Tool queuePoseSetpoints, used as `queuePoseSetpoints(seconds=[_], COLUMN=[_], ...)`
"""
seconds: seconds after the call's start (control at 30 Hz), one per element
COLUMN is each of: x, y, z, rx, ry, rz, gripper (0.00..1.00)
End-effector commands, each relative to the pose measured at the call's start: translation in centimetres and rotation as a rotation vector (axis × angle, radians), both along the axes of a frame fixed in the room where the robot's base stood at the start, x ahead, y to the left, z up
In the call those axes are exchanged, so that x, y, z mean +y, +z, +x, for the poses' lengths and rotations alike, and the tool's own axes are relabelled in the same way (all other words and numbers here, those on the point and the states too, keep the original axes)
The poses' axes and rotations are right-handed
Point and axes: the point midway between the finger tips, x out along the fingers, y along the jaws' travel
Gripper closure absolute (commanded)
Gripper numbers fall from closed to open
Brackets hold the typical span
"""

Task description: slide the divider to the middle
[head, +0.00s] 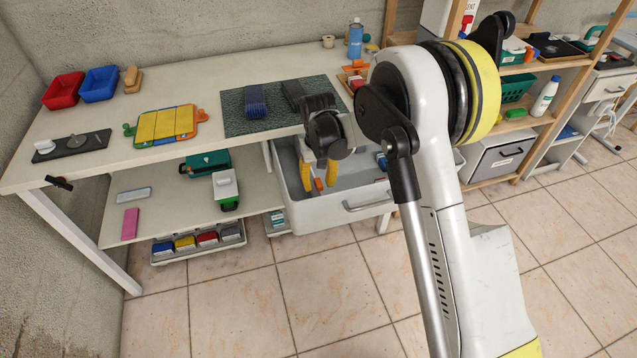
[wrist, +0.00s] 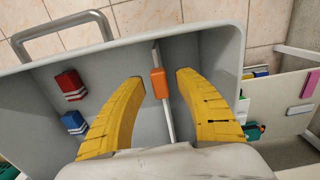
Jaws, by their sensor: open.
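The divider (wrist: 163,92) is a thin pale plate with an orange tab (wrist: 159,84) in the open grey drawer (wrist: 215,45). In the wrist view it stands right of the drawer's centre, near the right wall; in the head view this is the drawer's left part. My gripper (wrist: 160,76) is open, with its yellow fingers on either side of the tab and gaps showing on both sides. In the head view my gripper (head: 319,183) points down into the drawer (head: 330,213), and the orange tab shows between the fingers. Whether the fingers reach the tab's height is unclear.
A red block (wrist: 70,86) and a blue block (wrist: 75,122), both with white stripes, lie in the drawer's larger compartment. The strip between them and the divider looks clear, apart from my left finger over it. The table (head: 215,85) overhangs behind the drawer.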

Motion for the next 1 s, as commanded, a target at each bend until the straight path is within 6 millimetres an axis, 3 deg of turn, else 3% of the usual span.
queuePoseSetpoints(seconds=[0.03,0.17,0.53,0.8,1.0], x=[0.0,0.0,-0.8,-7.6,-11.4], y=[0.0,0.0,0.0,0.0,0.0], z=[0.0,0.0,0.3,2.2,3.3], rx=[0.000,0.000,0.000,0.000,0.000], ry=[0.000,0.000,-0.003,-0.006,-0.002], rz=[0.000,0.000,0.000,0.000,0.000], gripper=[0.61,1.00,1.00,1.00,1.00])
